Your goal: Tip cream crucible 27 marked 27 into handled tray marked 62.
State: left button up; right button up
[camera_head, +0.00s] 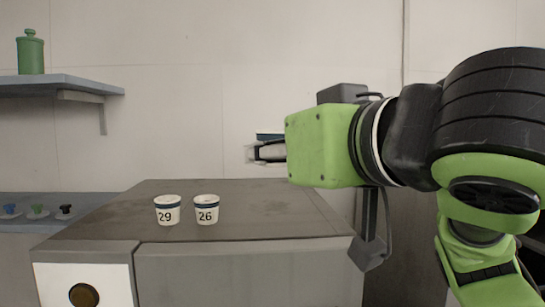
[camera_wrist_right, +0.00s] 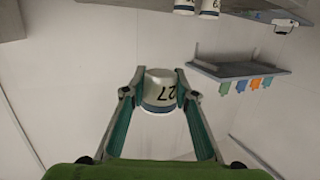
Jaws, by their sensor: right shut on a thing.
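Cream crucible 27 (camera_wrist_right: 160,88) is between the fingers of my right gripper (camera_wrist_right: 157,92) in the right wrist view, with its dark 27 visible. In the head view my right gripper (camera_head: 262,152) is shut on the crucible, in the air beyond the grey cabinet top, against the pale wall. The crucible is mostly hidden there; a blue band (camera_head: 269,136) shows above the fingers. Its exact tilt and its contents cannot be told. I cannot make out a handled tray marked 62 in either view. My left gripper is not in view.
Crucibles 29 (camera_head: 167,210) and 26 (camera_head: 206,209) stand side by side on the grey cabinet top (camera_head: 265,200). A green jar (camera_head: 31,52) stands on the upper left shelf (camera_head: 60,84). Small coloured items sit on the lower left shelf (camera_head: 75,212). The cabinet top's right side is clear.

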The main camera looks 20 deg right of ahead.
jog(key=shift+s+a+r, duration=0.1)
jog(key=shift+s+r, duration=0.2)
jog(key=shift+s, duration=0.15)
jog(key=s+a+r, duration=0.2)
jog(key=s, duration=0.6)
jog(key=shift+s+a+r+b, duration=0.25)
jog(key=shift+s+b, duration=0.1)
jog(key=shift+b, duration=0.05)
